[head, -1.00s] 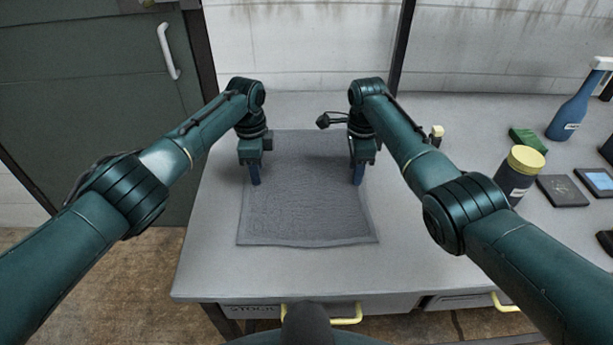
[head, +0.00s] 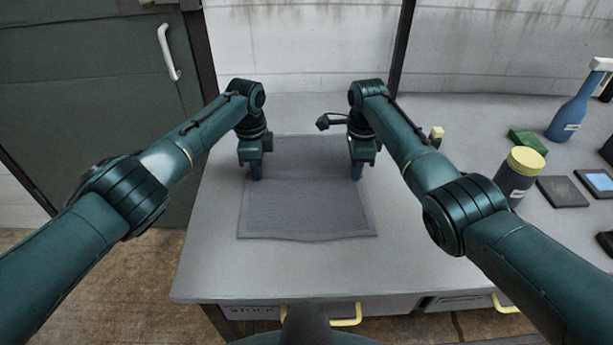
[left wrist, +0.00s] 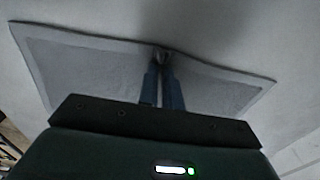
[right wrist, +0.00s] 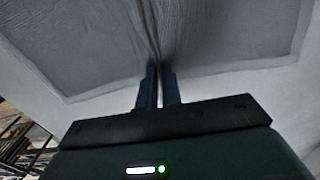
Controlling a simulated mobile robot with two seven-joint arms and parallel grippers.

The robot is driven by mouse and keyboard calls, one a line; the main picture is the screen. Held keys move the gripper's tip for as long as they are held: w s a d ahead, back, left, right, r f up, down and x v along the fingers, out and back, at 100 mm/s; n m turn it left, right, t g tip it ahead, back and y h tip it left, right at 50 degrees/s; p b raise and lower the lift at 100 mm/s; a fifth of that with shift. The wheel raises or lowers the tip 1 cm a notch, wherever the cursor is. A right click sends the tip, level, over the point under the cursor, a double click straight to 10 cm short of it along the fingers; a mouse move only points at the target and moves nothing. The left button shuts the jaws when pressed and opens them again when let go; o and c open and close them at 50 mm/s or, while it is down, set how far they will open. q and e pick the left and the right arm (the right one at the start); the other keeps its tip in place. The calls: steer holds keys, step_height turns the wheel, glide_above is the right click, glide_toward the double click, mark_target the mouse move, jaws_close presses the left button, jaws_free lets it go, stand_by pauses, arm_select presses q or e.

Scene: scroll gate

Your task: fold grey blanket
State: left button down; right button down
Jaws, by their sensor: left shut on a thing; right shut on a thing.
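The grey blanket (head: 308,208) lies on the table in front of me, with a crease running across it between my grippers. Its far part lies behind that crease. My left gripper (head: 256,174) is shut on the blanket near its left edge. In the left wrist view its fingers (left wrist: 162,75) pinch the cloth (left wrist: 95,65), which bunches between them. My right gripper (head: 357,172) is shut on the blanket near its right edge. In the right wrist view its fingers (right wrist: 158,85) pinch the cloth (right wrist: 90,45), and folds run out from the pinch.
On the right of the table stand a dark bottle with a yellow lid (head: 518,172), a blue bottle (head: 572,115), a green block (head: 528,142) and flat dark pads (head: 563,191). The table (head: 215,255) is bare left of and in front of the blanket.

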stand_by(0.5)
